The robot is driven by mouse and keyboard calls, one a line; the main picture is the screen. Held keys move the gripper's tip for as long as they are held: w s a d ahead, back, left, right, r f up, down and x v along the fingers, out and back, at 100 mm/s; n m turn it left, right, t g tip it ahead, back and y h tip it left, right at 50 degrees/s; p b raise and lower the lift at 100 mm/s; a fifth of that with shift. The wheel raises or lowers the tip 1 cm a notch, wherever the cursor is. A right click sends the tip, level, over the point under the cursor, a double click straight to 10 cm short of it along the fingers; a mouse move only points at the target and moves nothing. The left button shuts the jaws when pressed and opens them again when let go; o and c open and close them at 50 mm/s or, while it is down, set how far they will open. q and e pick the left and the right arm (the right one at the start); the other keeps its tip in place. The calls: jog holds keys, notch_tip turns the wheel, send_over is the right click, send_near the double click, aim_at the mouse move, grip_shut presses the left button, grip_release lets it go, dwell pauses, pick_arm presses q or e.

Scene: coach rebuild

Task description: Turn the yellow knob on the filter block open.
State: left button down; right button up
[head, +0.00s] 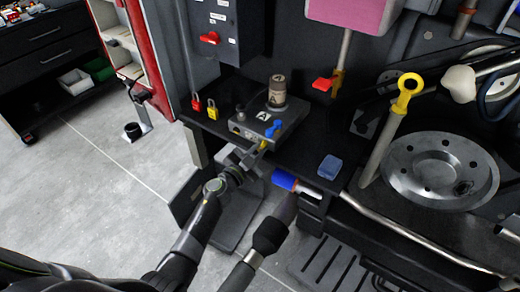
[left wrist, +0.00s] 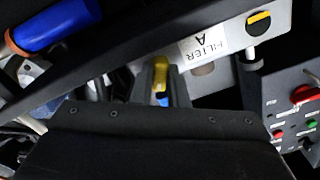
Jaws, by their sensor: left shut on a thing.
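The filter block (head: 250,122) is a grey box marked "A" on the dark bench in the head view. Its "FILTER A" label (left wrist: 205,42) shows in the left wrist view. The yellow knob (left wrist: 161,72) is on the block's near side and shows between my left fingers. My left gripper (head: 260,153) reaches the block's front from below in the head view. In the left wrist view, its two fingers (left wrist: 160,83) are closed around the knob, which they partly hide. A blue part (head: 273,129) shows just above the gripper.
A red padlock (head: 196,103) and a yellow padlock (head: 211,110) are left of the block. A brown-grey cylinder (head: 278,90) stands on top. A blue cylinder (head: 284,180) is at the bench's front edge, near a blue box (head: 330,167). Open floor (head: 100,200) is at left.

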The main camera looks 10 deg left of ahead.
pick_arm(q)
jog(key=m, duration=0.6)
jog(key=shift+b, duration=0.3)
jog(key=m, duration=0.3)
jog(key=shift+b, duration=0.3)
jog(key=m, duration=0.3)
jog(key=c, duration=1.3)
grip_release()
jog(key=shift+o, duration=0.3)
jog(key=shift+s, duration=0.1)
jog(key=shift+f, duration=0.1)
